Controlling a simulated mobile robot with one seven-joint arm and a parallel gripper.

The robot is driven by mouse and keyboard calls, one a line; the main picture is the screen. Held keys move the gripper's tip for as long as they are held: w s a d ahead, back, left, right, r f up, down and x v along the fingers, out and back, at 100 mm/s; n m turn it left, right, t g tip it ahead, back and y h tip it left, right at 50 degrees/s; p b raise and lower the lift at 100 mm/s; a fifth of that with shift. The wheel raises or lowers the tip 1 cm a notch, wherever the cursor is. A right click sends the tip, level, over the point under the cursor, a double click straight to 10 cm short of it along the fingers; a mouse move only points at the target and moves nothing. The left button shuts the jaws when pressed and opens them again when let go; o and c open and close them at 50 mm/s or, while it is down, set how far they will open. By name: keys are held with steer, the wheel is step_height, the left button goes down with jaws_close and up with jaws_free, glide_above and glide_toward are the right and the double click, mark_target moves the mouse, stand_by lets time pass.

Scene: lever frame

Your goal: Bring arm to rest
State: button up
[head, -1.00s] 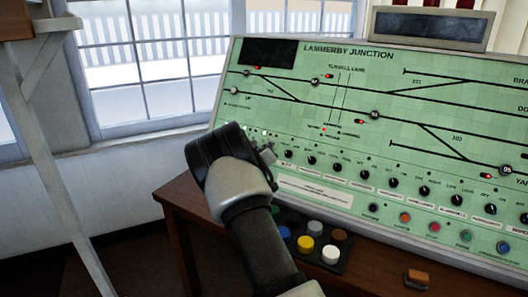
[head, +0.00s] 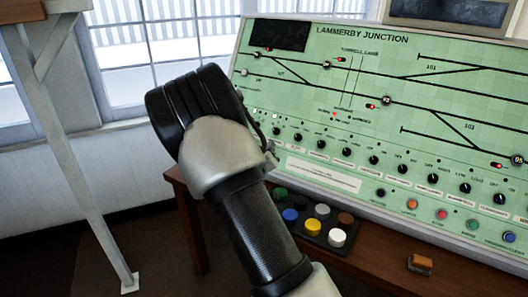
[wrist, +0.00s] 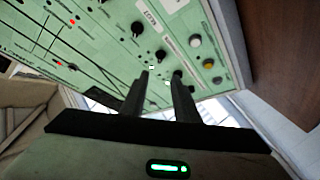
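My arm (head: 250,220) rises from the bottom of the head view, its black and grey wrist (head: 195,110) in front of the panel's left edge. The gripper fingers are mostly hidden there behind the wrist. In the wrist view my gripper (wrist: 160,75) shows two dark fingers standing apart with a gap between them. Nothing is held between them. The green control panel (head: 400,110) lies beyond the fingers, and its knobs also show in the wrist view (wrist: 195,40). I cannot tell the exact distance from fingertips to panel.
The panel stands on a wooden desk (head: 375,245) with a tray of coloured buttons (head: 335,222) and a small brown block (head: 420,264). A dark display (head: 460,12) tops the panel. A white slanted post (head: 75,170) and a window (head: 165,40) are left. Floor between post and desk looks clear.

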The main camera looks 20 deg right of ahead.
steer(key=shift+v, duration=0.95)
